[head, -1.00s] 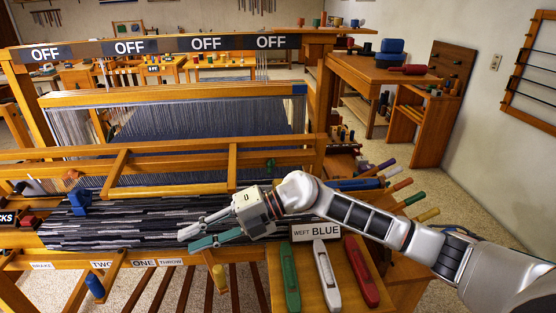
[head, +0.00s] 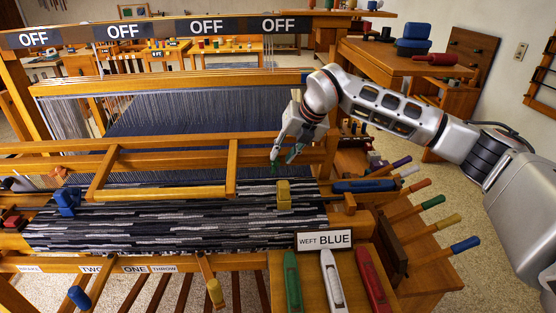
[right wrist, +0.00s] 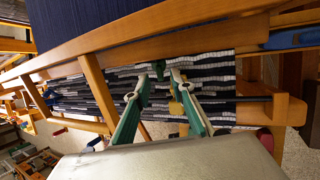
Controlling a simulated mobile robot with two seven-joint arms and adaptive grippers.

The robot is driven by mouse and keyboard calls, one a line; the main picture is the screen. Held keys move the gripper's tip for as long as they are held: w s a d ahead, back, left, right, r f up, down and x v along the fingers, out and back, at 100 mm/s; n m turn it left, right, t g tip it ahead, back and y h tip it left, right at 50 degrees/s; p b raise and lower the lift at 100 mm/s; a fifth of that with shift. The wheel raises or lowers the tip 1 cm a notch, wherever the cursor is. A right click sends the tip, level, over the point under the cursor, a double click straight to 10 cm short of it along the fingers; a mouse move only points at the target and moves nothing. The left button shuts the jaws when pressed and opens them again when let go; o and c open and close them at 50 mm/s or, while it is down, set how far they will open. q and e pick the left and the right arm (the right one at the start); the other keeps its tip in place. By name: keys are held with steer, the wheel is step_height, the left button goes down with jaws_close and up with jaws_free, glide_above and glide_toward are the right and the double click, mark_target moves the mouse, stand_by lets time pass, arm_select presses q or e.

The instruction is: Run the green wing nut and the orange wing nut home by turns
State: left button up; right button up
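The green wing nut (head: 275,168) sits at the right end of the loom's front wooden beam, above the woven cloth. My right gripper (head: 283,158) is over it, fingers pointing down. The orange wing nut (head: 60,174) is at the left end of the same beam, far from my right gripper.
A yellow block (head: 283,195) and a blue block (head: 67,201) stand on the striped cloth (head: 170,225). Wooden rails (head: 232,168) frame the gripper's left side. Coloured handles (head: 432,202) stick out at the right. Shuttles (head: 332,280) lie by the WEFT BLUE sign.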

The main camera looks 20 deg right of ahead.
mark_target(279, 159)
steer(key=x, duration=0.2)
steer(key=shift+w+a+f, duration=0.1)
steer(key=shift+w+f, duration=0.05)
steer(key=shift+f, duration=0.15)
steer(key=shift+w+a+f, duration=0.1)
steer(key=shift+w+f, duration=0.15)
steer(key=shift+f, duration=0.25)
steer(key=shift+w+f, duration=0.1)
steer(key=shift+f, duration=0.05)
